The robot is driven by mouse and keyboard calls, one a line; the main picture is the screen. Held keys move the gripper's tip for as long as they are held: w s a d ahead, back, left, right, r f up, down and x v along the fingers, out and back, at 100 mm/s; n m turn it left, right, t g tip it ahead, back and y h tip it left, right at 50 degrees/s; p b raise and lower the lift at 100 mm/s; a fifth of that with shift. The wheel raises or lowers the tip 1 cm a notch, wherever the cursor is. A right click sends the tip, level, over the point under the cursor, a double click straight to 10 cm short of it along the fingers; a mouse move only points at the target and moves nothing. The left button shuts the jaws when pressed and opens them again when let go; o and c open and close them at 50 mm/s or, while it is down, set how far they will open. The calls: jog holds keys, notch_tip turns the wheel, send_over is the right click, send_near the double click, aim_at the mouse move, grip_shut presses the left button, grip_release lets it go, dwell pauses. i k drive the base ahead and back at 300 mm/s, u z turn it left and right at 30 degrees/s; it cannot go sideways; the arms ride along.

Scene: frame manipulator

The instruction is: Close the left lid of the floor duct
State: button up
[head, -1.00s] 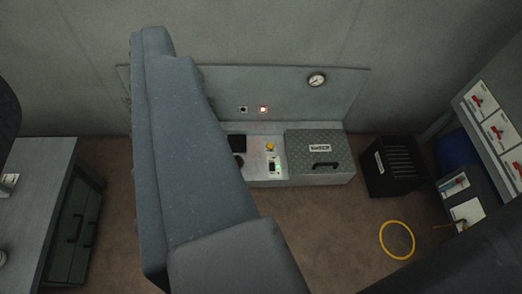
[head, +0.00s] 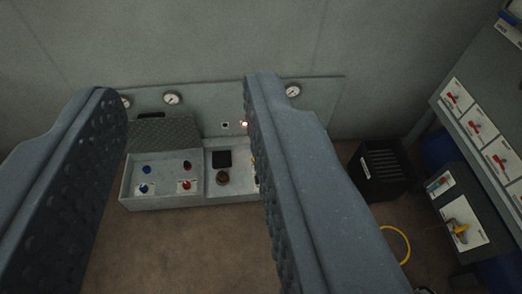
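The floor duct (head: 160,203) is a long grey box against the back wall panel. Its left lid (head: 165,131), a patterned metal plate with a dark handle, stands raised at the back of the left compartment. That compartment is open and shows blue and red knobs. My gripper (head: 185,92) is open and empty. Its two large fingers frame the duct in the picture, the left one beside the duct's left end, the right one across its right part. The right part of the duct is hidden behind the right finger. I see no contact with the lid.
A black slotted crate (head: 382,172) and a yellow ring (head: 398,244) are on the floor at right. Red-switch panels (head: 472,127) line the right side. Brown floor before the duct is clear.

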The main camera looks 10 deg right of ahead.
aim_at(161, 133)
jog(key=z, duration=0.1)
jog(key=i, duration=1)
jog(key=u, duration=0.05)
jog(key=k, duration=0.6)
jog(key=u, duration=0.45)
jog(key=i, duration=0.5)
jog(key=u, duration=0.6)
jog(key=i, duration=1.65)
jog(key=z, duration=0.7)
